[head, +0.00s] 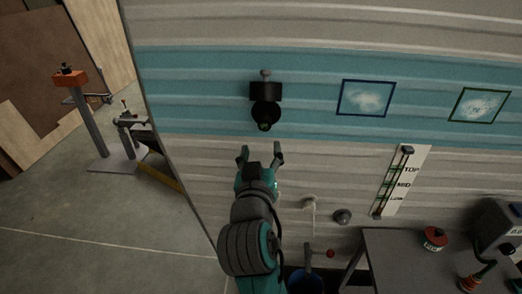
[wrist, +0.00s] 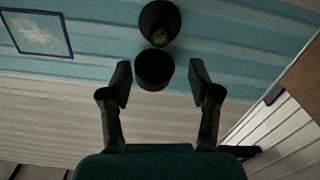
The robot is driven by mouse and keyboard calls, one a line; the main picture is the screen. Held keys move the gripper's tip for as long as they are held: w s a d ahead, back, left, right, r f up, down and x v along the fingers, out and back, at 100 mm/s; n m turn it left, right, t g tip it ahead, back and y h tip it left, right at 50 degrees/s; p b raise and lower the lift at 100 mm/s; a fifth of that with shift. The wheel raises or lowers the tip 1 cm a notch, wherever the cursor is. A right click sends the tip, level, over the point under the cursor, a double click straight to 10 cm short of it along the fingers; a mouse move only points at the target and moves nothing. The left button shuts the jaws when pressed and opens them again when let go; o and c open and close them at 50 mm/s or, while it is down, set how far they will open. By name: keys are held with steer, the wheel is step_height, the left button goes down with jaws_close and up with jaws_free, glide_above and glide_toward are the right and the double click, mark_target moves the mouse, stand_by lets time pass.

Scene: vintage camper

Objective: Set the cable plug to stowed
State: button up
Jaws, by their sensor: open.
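A black fitting is fixed to the teal band of the camper wall. In the head view it has a dark upper block (head: 266,91) with a small grey knob above it. A round dark part (head: 264,114) with a greenish end hangs just below. I cannot tell for certain which part is the cable plug. In the wrist view a black cylinder (wrist: 154,70) shows between my fingertips, with a dark cup (wrist: 160,24) with green inside beyond it. My gripper (head: 262,154) is open and empty, below the fitting in the head view and apart from it.
Two framed pictures (head: 366,98) hang to the right. A TOP/MID slider panel (head: 402,180) and a round knob (head: 342,216) are lower right. A grey table (head: 400,256) carries a red-topped item (head: 434,239). An orange-topped stand (head: 84,115) stands at left; floor there is mostly clear.

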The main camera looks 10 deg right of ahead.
steer(key=c, duration=0.6)
steer(key=shift+s+a+m, duration=0.1)
steer(key=shift+s+m, duration=0.05)
steer(key=shift+m, duration=0.45)
steer(key=c, duration=0.5)
steer(key=shift+s+a+m, duration=0.1)
steer(key=shift+s+m, duration=0.1)
steer(key=shift+m, duration=0.5)
jaws_close()
steer(key=m, duration=1.8)
glide_toward(265, 127)
steer(key=x, duration=0.7)
steer(key=shift+w, duration=0.1)
